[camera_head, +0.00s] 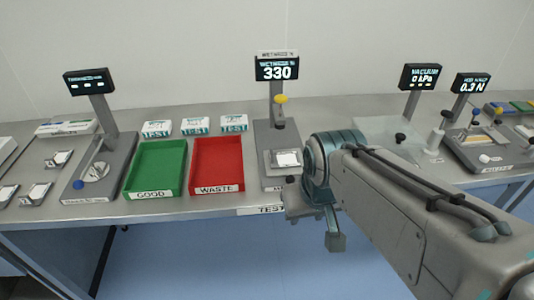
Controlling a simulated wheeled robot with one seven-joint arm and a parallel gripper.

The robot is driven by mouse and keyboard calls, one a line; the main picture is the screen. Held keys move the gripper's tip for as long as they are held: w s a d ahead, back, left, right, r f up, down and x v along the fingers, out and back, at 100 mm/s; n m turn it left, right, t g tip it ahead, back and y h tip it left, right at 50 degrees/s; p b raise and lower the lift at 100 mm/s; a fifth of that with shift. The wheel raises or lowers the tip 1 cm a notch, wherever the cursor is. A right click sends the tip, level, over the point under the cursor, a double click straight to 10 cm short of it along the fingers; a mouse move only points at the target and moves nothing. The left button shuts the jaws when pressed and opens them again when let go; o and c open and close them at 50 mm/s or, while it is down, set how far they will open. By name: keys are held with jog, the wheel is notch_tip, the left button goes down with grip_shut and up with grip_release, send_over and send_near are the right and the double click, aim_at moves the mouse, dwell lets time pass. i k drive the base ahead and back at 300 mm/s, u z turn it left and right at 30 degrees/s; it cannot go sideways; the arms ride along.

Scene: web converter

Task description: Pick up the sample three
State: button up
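No label reading "sample three" is legible, so I cannot tell which thing it is. Small metal plates with white pieces lie at the left, one at the back (59,159) and one nearer the edge (36,194). Another white piece (287,158) lies on the plate of the middle instrument (277,137), whose display reads 330. Three white packs marked TEST stand behind the trays: left (157,128), middle (194,126) and right (234,122).
A green GOOD tray (157,168) and a red WASTE tray (217,165) look empty. Left of them stands an instrument with a display (89,80). At right are a vacuum display (420,76) and a 0.3 N display (471,85). My arm covers the bench's right front.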

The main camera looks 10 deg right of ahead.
aim_at(290, 159)
jog(key=u, duration=1.2)
jog(key=i, duration=0.9)
jog(key=z, duration=1.95)
